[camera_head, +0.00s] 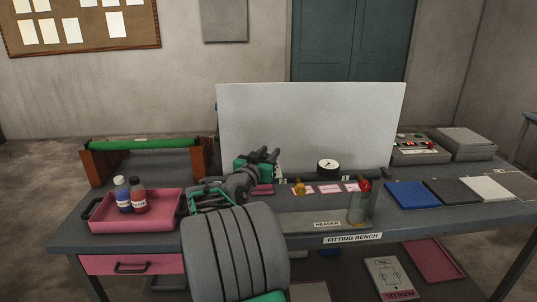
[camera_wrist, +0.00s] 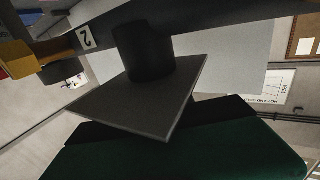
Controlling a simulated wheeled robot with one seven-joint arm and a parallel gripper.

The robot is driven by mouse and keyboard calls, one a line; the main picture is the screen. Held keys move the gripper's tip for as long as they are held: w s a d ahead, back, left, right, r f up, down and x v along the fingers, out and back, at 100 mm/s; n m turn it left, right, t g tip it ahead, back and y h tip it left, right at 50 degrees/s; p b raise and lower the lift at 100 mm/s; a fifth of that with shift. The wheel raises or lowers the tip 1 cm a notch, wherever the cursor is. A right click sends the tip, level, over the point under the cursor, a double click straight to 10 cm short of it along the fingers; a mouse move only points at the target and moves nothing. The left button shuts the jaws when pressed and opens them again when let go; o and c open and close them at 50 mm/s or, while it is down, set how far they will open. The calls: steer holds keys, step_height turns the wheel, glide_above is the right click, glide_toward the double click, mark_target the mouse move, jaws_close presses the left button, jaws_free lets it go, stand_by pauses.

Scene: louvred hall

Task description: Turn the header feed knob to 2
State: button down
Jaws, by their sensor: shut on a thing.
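My gripper (camera_head: 264,158), with green and dark fingers, is at the left end of the dark header pipe (camera_head: 312,178) on the bench, just left of a tag marked 2. The wrist view shows the tag (camera_wrist: 86,37) on the pipe beside a dark round stem with a square grey plate, which I take for the header feed knob (camera_wrist: 135,100). My gripper is shut on it; a dark green part of the gripper fills the lower wrist view. In the head view the gripper hides the knob. I cannot read its setting.
A pressure gauge (camera_head: 329,167), a yellow fitting (camera_head: 300,188) and a red knob (camera_head: 364,185) above a glass vessel (camera_head: 357,211) stand right of my gripper. A pink tray (camera_head: 135,222) with two bottles is left. A white panel (camera_head: 310,120) stands behind. Coloured plates lie at right.

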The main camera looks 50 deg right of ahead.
steer(key=shift+n+t, duration=0.3)
steer(key=shift+t, duration=0.1)
steer(key=n+t+y, duration=0.1)
steer(key=n+t, duration=0.1)
steer(key=t, duration=0.1)
steer(key=shift+w+n+t+y, duration=0.15)
steer(key=shift+n+t+y, duration=0.15)
steer(key=shift+t+y, duration=0.1)
steer(key=n+t+y+b, duration=0.2)
steer(key=b, duration=0.1)
steer(key=f+n+t+y+b, duration=0.1)
steer(key=t, duration=0.1)
steer(key=shift+w+a+b, duration=0.25)
steer(key=shift+w+b, duration=0.05)
steer(key=shift+w, duration=0.05)
steer(key=n+t+y+b, duration=0.1)
steer(key=n+y+b, duration=0.1)
steer(key=n+t+y+b, duration=0.1)
steer(key=shift+w+a+r+t+y+b, duration=0.1)
steer(key=shift+w+a+t+y+b, duration=0.2)
steer(key=shift+b, duration=0.05)
steer(key=shift+w+a+r+n+t+y+b, duration=0.1)
steer(key=shift+a+r+n+t+y+b, duration=0.1)
steer(key=shift+n+t+y+b, duration=0.55)
steer(key=shift+w+a+r+n+t+y+b, duration=0.15)
steer(key=shift+n+y, duration=0.4)
steer(key=shift+y, duration=0.6)
steer(key=shift+a, duration=0.15)
steer(key=c, duration=1.1)
jaws_free()
